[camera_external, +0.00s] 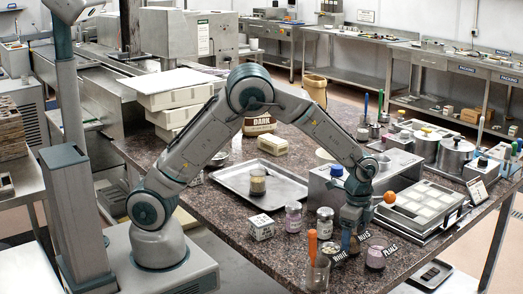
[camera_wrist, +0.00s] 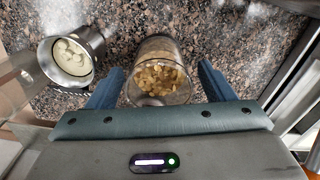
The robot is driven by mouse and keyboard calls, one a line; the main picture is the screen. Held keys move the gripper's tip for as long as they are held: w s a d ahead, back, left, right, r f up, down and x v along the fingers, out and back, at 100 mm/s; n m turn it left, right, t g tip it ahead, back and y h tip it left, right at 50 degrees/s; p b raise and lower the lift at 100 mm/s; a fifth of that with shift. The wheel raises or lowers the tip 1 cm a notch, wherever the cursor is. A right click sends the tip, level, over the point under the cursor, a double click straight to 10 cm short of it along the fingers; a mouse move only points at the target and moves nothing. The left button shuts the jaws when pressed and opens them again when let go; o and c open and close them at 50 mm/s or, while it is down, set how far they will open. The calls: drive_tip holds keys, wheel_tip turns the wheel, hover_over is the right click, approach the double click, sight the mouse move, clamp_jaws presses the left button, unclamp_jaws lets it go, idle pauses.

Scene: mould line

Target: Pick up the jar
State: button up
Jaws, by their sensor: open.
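A clear glass jar (camera_wrist: 158,80) holding pale tan, nut-like pieces shows in the wrist view, seen from above on the speckled counter. My gripper (camera_wrist: 160,76) is open, with one blue-grey finger on each side of the jar. Gaps show between the jar and the fingers, and it is not gripped. In the external view my gripper (camera_external: 352,232) points down at the counter's front corner. There the jar is largely hidden by the gripper and small black label cards.
A metal-rimmed jar with white pieces (camera_wrist: 70,58) stands left in the wrist view. A metal tray (camera_external: 228,180) lies behind.

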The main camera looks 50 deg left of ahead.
drive_tip(key=shift+f, duration=0.7)
drive_tip(key=c, duration=1.1)
drive_tip(key=shift+r, duration=0.15)
